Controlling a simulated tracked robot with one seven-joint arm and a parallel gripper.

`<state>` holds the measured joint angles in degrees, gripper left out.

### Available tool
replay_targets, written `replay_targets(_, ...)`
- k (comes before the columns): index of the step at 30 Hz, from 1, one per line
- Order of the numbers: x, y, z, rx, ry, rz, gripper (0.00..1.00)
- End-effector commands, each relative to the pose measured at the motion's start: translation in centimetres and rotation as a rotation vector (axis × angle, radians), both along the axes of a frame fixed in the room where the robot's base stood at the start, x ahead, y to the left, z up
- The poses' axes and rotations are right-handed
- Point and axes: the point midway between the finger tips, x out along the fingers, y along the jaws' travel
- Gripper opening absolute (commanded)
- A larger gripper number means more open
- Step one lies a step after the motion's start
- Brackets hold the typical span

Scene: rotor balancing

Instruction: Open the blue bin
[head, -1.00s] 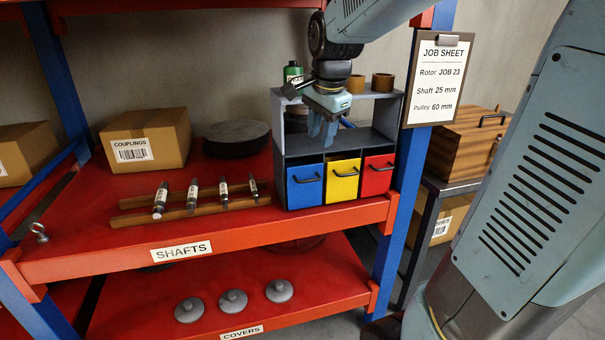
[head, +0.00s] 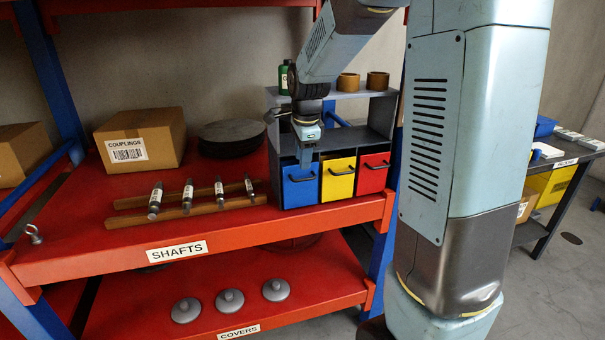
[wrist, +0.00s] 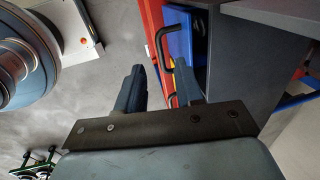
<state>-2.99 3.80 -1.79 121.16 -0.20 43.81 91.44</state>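The blue bin (head: 301,192) is the left one of three small bins in a grey rack (head: 345,137) on the red shelf. Its front looks level with the other two, so it appears shut. A dark handle (wrist: 162,42) on the blue bin front (wrist: 181,45) shows just beyond the fingertips. Contact cannot be told.
The yellow bin (head: 339,182) and red bin (head: 373,175) sit right beside the blue one. A green bottle (head: 284,77) and brown rings (head: 348,82) stand on top of the rack. Several shafts (head: 188,193) lie on wooden rails to the left. Room in front of the bins is clear.

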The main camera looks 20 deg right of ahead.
Motion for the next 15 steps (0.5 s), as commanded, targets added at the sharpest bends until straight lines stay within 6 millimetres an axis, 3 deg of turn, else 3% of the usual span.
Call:
replay_targets(7,0.7,0.0,-4.0,0.0,0.003,0.0,0.36)
replay_targets(15,1.1,0.0,-6.0,0.0,0.001,0.001,0.36)
